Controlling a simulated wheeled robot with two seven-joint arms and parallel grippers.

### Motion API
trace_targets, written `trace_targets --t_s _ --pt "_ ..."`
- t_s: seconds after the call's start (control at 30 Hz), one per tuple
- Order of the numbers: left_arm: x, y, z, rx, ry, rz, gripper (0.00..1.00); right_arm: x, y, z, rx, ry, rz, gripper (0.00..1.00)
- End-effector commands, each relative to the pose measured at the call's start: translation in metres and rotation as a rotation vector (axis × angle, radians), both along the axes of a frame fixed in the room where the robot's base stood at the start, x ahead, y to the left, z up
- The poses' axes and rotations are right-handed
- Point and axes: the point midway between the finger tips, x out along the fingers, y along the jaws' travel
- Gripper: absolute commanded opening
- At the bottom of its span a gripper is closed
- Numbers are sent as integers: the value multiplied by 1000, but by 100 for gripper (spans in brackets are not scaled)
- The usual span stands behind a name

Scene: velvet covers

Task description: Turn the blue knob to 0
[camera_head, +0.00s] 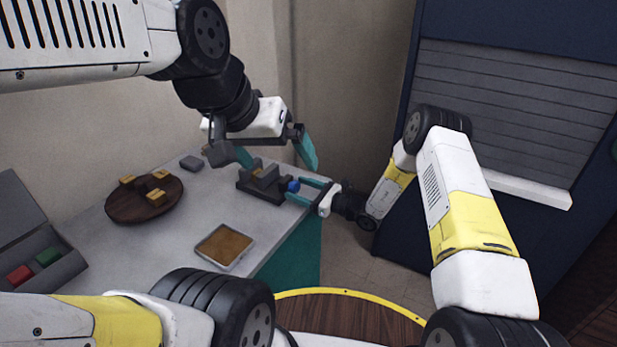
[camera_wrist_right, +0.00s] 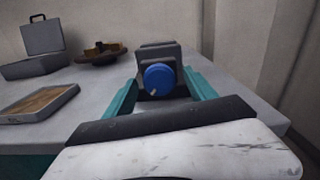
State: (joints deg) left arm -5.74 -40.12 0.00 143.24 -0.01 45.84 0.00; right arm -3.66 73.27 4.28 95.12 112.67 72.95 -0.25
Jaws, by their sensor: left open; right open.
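The blue knob (camera_head: 293,185) sits on the right-hand side of a small dark grey device (camera_head: 262,183) near the table's right edge. In the right wrist view the knob (camera_wrist_right: 160,78) faces the camera, with a pale pointer mark toward its lower left. My right gripper (camera_head: 303,190) is open, its teal fingers on either side of the knob; I cannot tell whether they touch it. My left gripper (camera_head: 277,158) is open above the device, its fingers spread and pointing down. It hides part of the device in the head view.
The grey table (camera_head: 205,218) also bears a round wooden tray (camera_head: 122,205) with small blocks, a shallow tray (camera_head: 224,247) with a brown surface and an open grey case (camera_head: 62,268) with red and green items. A dark blue shuttered cabinet (camera_head: 500,120) stands at the right.

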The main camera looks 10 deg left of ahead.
Motion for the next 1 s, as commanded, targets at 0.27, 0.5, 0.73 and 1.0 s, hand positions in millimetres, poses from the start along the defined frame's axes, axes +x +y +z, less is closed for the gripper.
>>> trace_targets --t_s 0.27,0.5,0.73,1.0 --pt "0 0 0 0 0 0 100 1 3 0 -1 1 1 65" --pt "0 0 0 0 0 0 100 1 3 0 0 0 1 22" --pt "0 0 0 0 0 0 100 1 3 0 -1 -4 1 3" --pt "0 0 0 0 0 0 100 1 2 0 -28 -77 0 3"
